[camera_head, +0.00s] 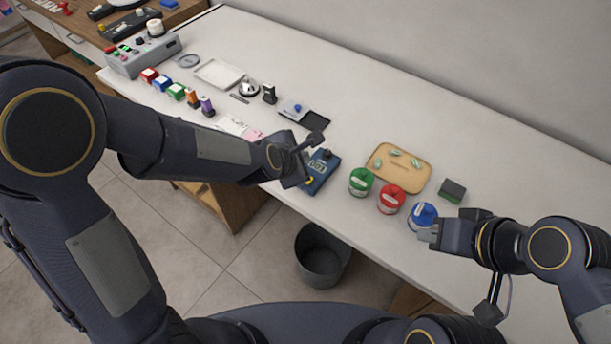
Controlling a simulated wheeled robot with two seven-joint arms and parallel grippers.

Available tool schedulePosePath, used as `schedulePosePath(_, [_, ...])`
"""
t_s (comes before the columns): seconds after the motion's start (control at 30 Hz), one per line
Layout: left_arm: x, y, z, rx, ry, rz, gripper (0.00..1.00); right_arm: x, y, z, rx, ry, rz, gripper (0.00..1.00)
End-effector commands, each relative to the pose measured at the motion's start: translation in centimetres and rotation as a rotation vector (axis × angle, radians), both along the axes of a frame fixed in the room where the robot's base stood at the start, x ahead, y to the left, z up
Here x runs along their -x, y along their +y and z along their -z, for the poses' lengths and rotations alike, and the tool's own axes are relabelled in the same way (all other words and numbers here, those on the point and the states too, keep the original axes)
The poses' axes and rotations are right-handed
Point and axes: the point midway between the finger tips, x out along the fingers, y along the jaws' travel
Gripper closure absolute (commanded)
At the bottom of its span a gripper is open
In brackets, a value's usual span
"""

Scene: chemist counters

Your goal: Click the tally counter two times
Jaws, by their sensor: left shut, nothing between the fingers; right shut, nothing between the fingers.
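The tally counter appears to be the blue box (317,174) with a lit green display, near the front edge of the white counter. A dark knob or button shows at its far end. My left gripper (311,141) is shut and empty, over the left side of the blue box. It hides part of that box, and I cannot tell whether it touches it. The digits are too small to read surely. My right gripper (428,235) is shut and empty, beside the blue-lidded jar (424,213) at the right.
A green jar (361,182) and a red jar (391,198) stand right of the blue box. Behind them lies a tan tray (382,180) with several small green-and-white items. A dark block (452,190) is further right. A bin (322,254) stands on the floor. The counter's back right is clear.

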Motion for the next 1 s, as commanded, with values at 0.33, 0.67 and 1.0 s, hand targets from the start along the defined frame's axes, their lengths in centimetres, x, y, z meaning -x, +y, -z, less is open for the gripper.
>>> schedulePosePath(0.33, [0.0, 0.0, 0.0, 0.0, 0.0, 0.0, 1.0, 0.0, 0.0, 0.0, 0.0, 0.0, 0.0, 1.0])
schedulePosePath(0.67, [0.0, 0.0, -0.6, 0.001, 0.0, -0.001, 1.0, 0.0, 0.0, -0.6, 0.0, 0.0, 0.0, 1.0])
schedulePosePath(1.0, [0.0, 0.0, -4.0, 0.0, 0.001, -0.001, 1.0, 0.0, 0.0, -4.6, 0.0, 0.0, 0.0, 1.0])
